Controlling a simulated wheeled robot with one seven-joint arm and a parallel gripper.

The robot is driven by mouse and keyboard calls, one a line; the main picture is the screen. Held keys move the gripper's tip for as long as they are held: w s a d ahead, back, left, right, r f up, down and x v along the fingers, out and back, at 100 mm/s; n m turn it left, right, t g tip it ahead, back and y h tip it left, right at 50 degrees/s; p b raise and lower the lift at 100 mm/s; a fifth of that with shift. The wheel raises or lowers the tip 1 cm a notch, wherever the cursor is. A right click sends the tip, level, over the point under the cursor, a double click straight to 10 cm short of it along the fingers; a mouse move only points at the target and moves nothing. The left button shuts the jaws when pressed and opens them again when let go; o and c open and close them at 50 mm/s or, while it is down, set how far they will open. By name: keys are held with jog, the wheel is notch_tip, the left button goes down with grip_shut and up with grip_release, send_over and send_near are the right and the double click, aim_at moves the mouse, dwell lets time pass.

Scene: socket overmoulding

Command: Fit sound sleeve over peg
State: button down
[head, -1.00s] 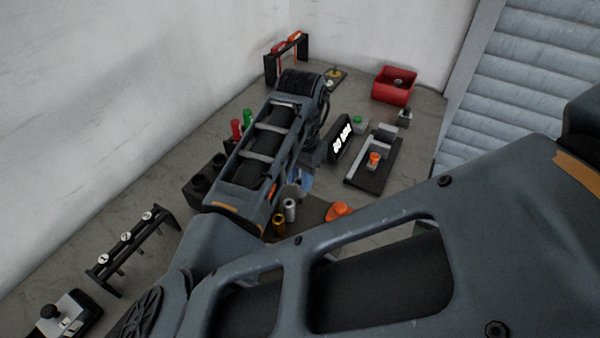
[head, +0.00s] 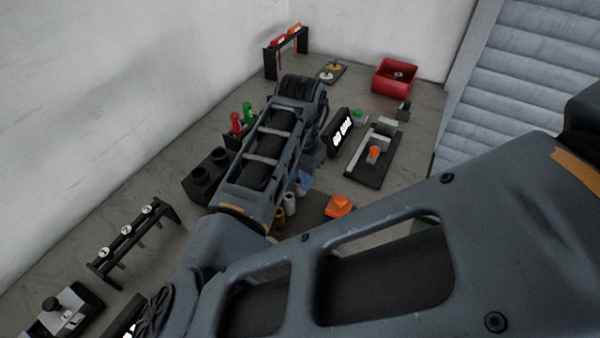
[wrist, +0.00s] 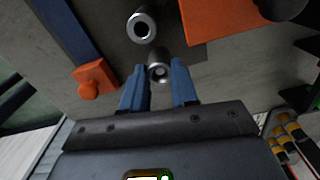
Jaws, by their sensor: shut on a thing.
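My gripper (wrist: 158,84) has two blue fingers, shut on a grey metal sleeve (wrist: 158,71) whose round, open end shows between the fingertips. A second metal sleeve (wrist: 143,26) with a dark bore stands just beyond it in the wrist view. In the head view my gripper (head: 304,182) is low over the dark mat, partly hidden by my arm. A silver sleeve (head: 291,195) stands beside the fingers, and a brown-gold cylinder (head: 280,216) is nearer. I cannot make out which thing is the peg; an orange-topped fixture (head: 374,153) stands to the right.
An orange block (head: 340,205) lies right of my gripper on the dark mat (head: 318,207). A black display (head: 341,130) stands behind. A black two-hole block (head: 205,178) is left, a three-dial rack (head: 128,237) nearer left, a red bin (head: 395,76) at the back.

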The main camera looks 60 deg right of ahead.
jog(key=shift+f, duration=0.55)
jog(key=c, duration=0.8)
grip_release()
notch_tip(320, 180, up, 8)
jog(key=shift+f, duration=0.1)
